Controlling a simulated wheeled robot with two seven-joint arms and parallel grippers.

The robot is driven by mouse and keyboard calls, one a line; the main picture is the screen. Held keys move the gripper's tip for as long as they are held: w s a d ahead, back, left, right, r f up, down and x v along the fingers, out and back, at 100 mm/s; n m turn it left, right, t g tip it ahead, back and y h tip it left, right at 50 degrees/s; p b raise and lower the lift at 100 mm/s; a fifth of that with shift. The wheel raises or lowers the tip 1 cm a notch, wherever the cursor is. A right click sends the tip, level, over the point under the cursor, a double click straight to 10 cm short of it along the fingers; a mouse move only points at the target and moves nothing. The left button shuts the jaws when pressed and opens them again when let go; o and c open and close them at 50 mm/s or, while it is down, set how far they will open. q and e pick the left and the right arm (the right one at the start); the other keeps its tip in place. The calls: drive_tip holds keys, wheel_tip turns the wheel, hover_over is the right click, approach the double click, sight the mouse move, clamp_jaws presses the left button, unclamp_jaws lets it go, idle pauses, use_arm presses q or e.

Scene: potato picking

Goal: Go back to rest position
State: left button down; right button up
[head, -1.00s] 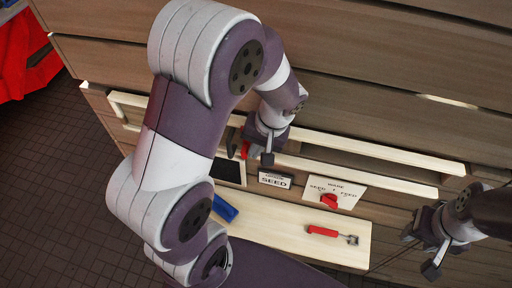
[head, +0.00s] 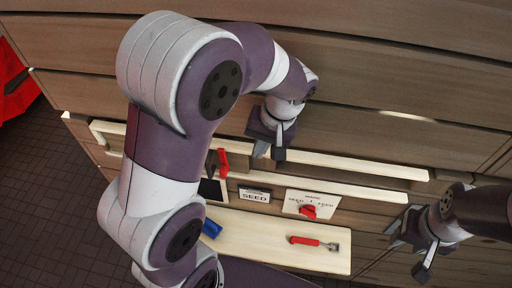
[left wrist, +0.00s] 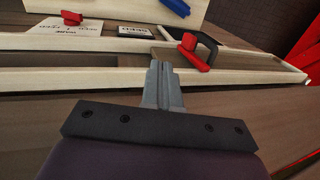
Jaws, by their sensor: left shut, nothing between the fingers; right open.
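My left gripper (head: 269,152) is shut and empty, above the wooden rails near the red lever in the head view. Its closed fingers also show in the left wrist view (left wrist: 162,85), pointing toward the rails. My right gripper (head: 408,258) is open and empty at the right, low beside the wooden front. My left arm spans the left half of the head view and hides part of the panel behind it.
A pale shelf (head: 270,240) holds a red-handled tool (head: 314,243) and a blue object (head: 211,228). Above it are a SEED label (head: 254,195), a red knob (head: 309,211) on a white plate, a red lever (head: 223,163) and pale rails (head: 350,184). Dark tiled floor (head: 50,200) lies left.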

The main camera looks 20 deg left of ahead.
use_arm(q)
drive_tip(key=s+f+m+h+b, duration=0.1)
drive_tip(key=s+f+b, duration=0.1)
drive_tip(key=f+b, duration=0.3)
drive_tip(key=s+f+m+t+h+b, duration=0.1)
drive_tip(key=s+f+b, duration=0.1)
drive_tip(key=f+b, duration=0.3)
drive_tip(key=s+d+f+m+t+h+b, duration=0.1)
drive_tip(key=s+f+b, duration=0.2)
drive_tip(key=f+b, duration=0.2)
wheel_tip(320, 180, down, 3)
drive_tip(key=shift+f, duration=0.1)
use_arm(e)
wheel_tip(320, 180, down, 15)
drive_tip(key=d, duration=0.1)
drive_tip(key=shift+d+r, duration=0.15)
drive_tip(key=shift+d, duration=0.1)
drive_tip(key=shift+s+a, duration=0.1)
